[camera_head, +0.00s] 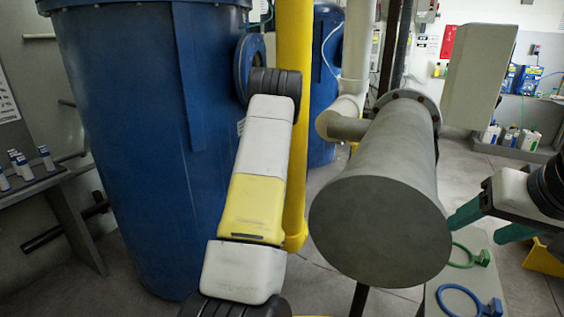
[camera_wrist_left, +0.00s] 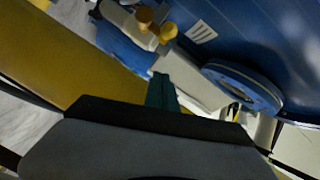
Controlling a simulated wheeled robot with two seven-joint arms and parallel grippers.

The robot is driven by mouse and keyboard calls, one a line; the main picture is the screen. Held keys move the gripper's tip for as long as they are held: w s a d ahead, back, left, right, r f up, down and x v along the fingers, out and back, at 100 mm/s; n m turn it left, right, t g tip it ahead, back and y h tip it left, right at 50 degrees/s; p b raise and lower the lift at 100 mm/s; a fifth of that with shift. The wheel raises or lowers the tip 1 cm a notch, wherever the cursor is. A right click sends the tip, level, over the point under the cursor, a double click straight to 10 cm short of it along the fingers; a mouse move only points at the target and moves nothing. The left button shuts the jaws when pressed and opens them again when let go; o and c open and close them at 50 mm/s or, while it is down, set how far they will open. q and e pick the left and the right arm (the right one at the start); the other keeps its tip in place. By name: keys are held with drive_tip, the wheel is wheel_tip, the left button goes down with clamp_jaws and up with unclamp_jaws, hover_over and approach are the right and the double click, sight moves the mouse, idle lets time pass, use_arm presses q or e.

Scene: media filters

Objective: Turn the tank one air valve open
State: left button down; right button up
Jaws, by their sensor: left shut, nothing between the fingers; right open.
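The large blue tank (camera_head: 130,140) stands at left there. My right gripper (camera_head: 490,228) is open and empty at the right edge.
A yellow post (camera_head: 293,120) stands close beside my left arm. A big grey cylinder (camera_head: 380,220) fills the centre right. A bench (camera_head: 480,265) with green and blue rings lies below my right gripper. A shelf with small bottles (camera_head: 30,165) is at left.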

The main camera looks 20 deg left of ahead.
use_arm(q)
drive_tip(key=w+a+f, duration=0.2)
drive_tip(key=w+a, duration=0.2)
drive_tip(key=a, duration=0.2)
drive_tip(key=shift+w+a, duration=0.15)
drive_tip(key=shift+w, duration=0.1)
